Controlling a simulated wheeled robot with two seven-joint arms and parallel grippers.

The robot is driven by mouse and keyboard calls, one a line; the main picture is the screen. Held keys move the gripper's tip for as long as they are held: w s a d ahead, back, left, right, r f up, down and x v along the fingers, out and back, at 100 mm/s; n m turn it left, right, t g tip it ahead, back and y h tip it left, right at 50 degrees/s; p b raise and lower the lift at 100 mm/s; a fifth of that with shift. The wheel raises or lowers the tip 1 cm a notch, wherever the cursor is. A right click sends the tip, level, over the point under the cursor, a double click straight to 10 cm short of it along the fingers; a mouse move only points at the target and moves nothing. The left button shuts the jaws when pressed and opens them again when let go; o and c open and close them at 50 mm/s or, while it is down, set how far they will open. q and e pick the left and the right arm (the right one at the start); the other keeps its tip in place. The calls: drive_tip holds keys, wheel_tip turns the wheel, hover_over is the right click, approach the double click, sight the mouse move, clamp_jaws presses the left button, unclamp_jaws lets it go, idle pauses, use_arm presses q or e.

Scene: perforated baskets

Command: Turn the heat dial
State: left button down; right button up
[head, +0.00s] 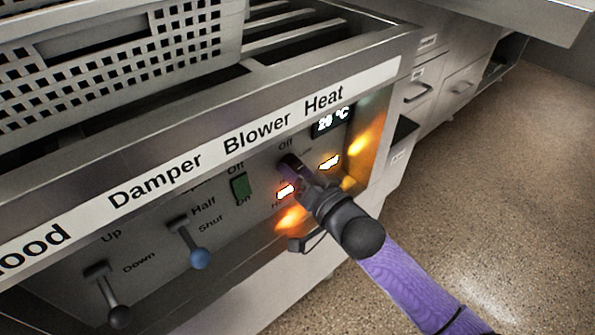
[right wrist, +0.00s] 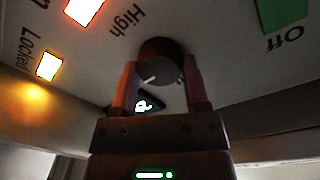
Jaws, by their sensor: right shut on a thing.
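The heat dial (right wrist: 160,62) is a dark round knob with a white pointer mark, on the grey control panel under the "Heat" label. My right gripper (right wrist: 160,85) is shut on the dial, one finger on each side of it. In the head view my right gripper (head: 297,172) reaches the panel from the lower right and covers most of the dial. A small display (head: 333,121) above the dial reads about 26 °C. My left gripper is not in view.
A green blower switch (head: 240,187), a blue-tipped damper lever (head: 199,257) and a black-tipped lever (head: 118,315) sit left of the dial. Lit indicators (head: 329,162) glow beside it. A perforated basket (head: 120,60) stands above the panel. Open floor lies to the right.

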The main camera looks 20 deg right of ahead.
clamp_jaws()
drive_tip(key=shift+n+p, duration=0.5)
drive_tip(key=shift+n, duration=0.2)
drive_tip(key=n+p, duration=0.1)
drive_tip(key=n, duration=0.2)
drive_tip(key=shift+n, duration=0.3)
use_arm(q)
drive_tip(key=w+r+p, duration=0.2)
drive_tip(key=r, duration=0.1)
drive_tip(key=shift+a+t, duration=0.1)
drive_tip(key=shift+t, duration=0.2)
use_arm(e)
drive_tip(key=n, duration=0.7)
drive_tip(key=n+y, duration=0.1)
drive_tip(key=n, duration=0.5)
drive_tip(key=shift+d+f+n, duration=0.1)
drive_tip(key=shift+f+n, duration=0.1)
drive_tip(key=shift+n, duration=0.2)
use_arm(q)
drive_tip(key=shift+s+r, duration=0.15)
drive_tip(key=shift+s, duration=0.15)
